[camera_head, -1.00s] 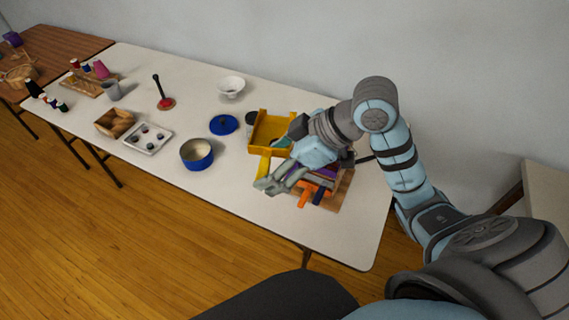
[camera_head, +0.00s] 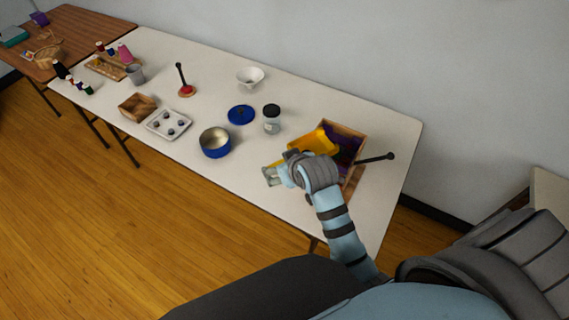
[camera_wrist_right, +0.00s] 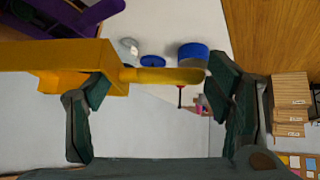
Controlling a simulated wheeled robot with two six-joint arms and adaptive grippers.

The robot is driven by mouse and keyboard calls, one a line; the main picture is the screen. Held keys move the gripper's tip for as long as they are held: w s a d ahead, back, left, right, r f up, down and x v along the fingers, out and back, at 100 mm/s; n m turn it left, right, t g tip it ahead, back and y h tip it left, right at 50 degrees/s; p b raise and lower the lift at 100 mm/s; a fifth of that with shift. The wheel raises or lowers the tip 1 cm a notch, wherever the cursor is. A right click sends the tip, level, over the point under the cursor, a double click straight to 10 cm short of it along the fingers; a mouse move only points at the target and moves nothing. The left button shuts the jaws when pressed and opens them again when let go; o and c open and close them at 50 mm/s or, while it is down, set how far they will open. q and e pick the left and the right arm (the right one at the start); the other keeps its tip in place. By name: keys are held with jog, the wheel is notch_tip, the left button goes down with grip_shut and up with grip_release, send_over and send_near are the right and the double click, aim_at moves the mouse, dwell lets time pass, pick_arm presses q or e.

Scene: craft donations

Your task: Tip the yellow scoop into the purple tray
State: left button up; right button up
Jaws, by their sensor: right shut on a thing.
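The yellow scoop (camera_head: 318,140) is in my right gripper (camera_head: 275,174), which is shut on it near its handle. In the right wrist view the scoop (camera_wrist_right: 50,57) runs from the left edge to between the fingers (camera_wrist_right: 160,110). The purple tray (camera_head: 351,144) is beside and partly behind the scoop in the head view, inside a wooden-sided holder. In the wrist view the purple tray (camera_wrist_right: 50,22) is at top left, close to the scoop. My wrist and the scoop hide part of the tray. The scoop's contents cannot be made out. My left gripper is not in view.
A dark rod with a round end (camera_head: 377,158) sticks out right of the tray. Left of the scoop stand a dark-lidded jar (camera_head: 272,122), a blue lid (camera_head: 241,114) and a blue pot (camera_head: 215,144). The white table (camera_head: 395,125) is clear at the far right.

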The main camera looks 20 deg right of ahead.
jog(key=d+r+m+y+b, duration=0.1)
jog(key=d+r+y+b, duration=0.1)
jog(key=d+y, duration=0.1)
jog(key=d+r+m+y+b, duration=0.2)
jog(key=d+y+b, duration=0.1)
jog(key=d+y, duration=0.1)
jog(key=w+d+r+m+y+b, duration=0.1)
jog(key=d+r+m+y+b, duration=0.1)
jog(key=d+r+y+b, duration=0.1)
jog(key=shift+d+r+t+y, duration=0.1)
jog(key=shift+d+t+y, duration=0.25)
jog(key=shift+d, duration=0.35)
jog(key=shift+d+r+m+y+b, duration=0.2)
jog(key=shift+d+m+y+b, duration=0.05)
jog(key=shift+m+b, duration=0.1)
jog(key=p, duration=0.3)
jog(key=shift+d+r+y, duration=0.1)
jog(key=shift+r+y, duration=0.05)
jog(key=shift+y, duration=0.15)
jog(key=shift+r, duration=0.15)
jog(key=shift+w, duration=0.1)
